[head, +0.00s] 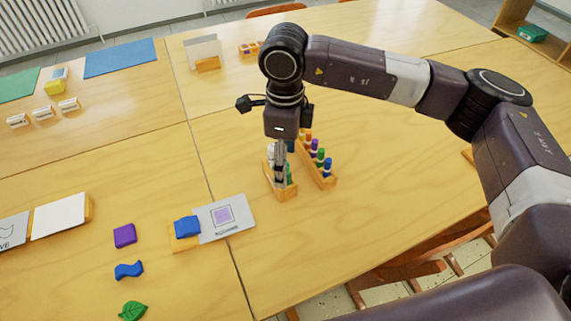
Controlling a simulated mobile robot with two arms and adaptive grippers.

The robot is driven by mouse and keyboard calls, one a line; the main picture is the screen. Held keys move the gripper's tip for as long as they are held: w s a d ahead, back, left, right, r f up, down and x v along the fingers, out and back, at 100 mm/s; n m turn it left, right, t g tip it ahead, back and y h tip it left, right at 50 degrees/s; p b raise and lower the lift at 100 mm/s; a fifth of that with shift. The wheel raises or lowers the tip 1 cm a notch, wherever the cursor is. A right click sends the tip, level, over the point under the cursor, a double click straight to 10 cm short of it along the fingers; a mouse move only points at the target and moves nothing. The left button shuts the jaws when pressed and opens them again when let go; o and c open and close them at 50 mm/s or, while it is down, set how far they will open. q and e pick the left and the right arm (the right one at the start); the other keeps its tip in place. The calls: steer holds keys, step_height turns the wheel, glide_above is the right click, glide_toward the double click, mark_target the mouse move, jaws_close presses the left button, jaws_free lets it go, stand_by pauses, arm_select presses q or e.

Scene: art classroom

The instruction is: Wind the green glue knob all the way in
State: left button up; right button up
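My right gripper (280,178) points straight down over a small wooden rack (286,195) near the middle of the table. Its fingers reach down into the rack's row, beside or around a green piece (290,174) that shows just to their right. This piece may be the green glue stick; its knob cannot be made out. The fingers look close together, but whether they grip anything is too small to tell. A white-topped piece (271,152) stands behind them in the same rack. My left gripper is not in view.
A second wooden rack (329,184) close on the right holds several sticks with coloured tops, including a green-topped one (319,158). The table's right front is clear.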

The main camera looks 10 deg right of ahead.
stand_by(0.6)
steer(key=shift+c, duration=0.6)
steer(key=c, duration=1.4)
steer(key=shift+c, duration=0.2)
steer(key=shift+b, duration=0.35)
